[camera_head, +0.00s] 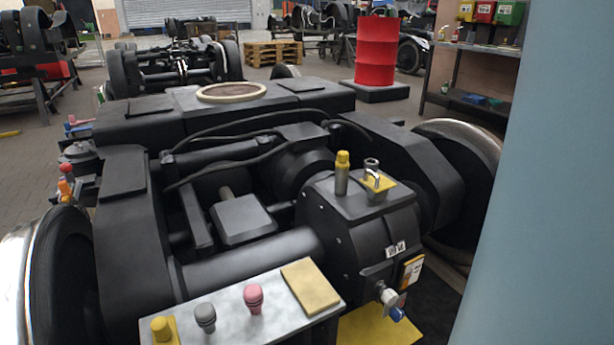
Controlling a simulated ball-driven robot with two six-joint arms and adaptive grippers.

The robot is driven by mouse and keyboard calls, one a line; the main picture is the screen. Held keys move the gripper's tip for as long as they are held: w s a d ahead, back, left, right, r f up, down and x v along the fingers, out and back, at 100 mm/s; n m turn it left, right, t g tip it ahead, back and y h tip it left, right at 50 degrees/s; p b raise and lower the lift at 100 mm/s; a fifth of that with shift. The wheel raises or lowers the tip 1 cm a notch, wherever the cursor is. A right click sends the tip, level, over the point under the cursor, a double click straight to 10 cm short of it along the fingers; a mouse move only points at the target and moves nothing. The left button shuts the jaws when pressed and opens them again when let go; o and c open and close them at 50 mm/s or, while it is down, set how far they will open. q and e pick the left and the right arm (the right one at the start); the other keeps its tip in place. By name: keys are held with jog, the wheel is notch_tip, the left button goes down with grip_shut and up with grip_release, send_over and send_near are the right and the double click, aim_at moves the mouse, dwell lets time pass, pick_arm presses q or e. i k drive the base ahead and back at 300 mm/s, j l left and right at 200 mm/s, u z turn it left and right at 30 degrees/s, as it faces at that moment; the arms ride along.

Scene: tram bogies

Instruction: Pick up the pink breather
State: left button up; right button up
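The pink breather (253,298) stands upright on a light grey metal shelf (228,322) at the bottom of the head view. It has a rounded, ribbed cap on a narrower stem. A grey breather (205,317) stands to its left, and a yellow one (161,329) stands further left on a yellow patch. A tan pad (310,286) lies on the shelf to its right. Nothing covers the pink breather. Neither of my grippers shows in this view.
A dark bogie (240,218) with wheels on both sides fills the middle, directly behind the shelf. Its gearbox (358,228) carries a yellow-capped fitting (342,172) and a metal neck (371,180). A red drum (377,52) stands behind. A smooth blue-grey surface blocks the right side.

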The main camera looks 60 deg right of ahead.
aim_at(252, 294)
jog(key=z, duration=1.4)
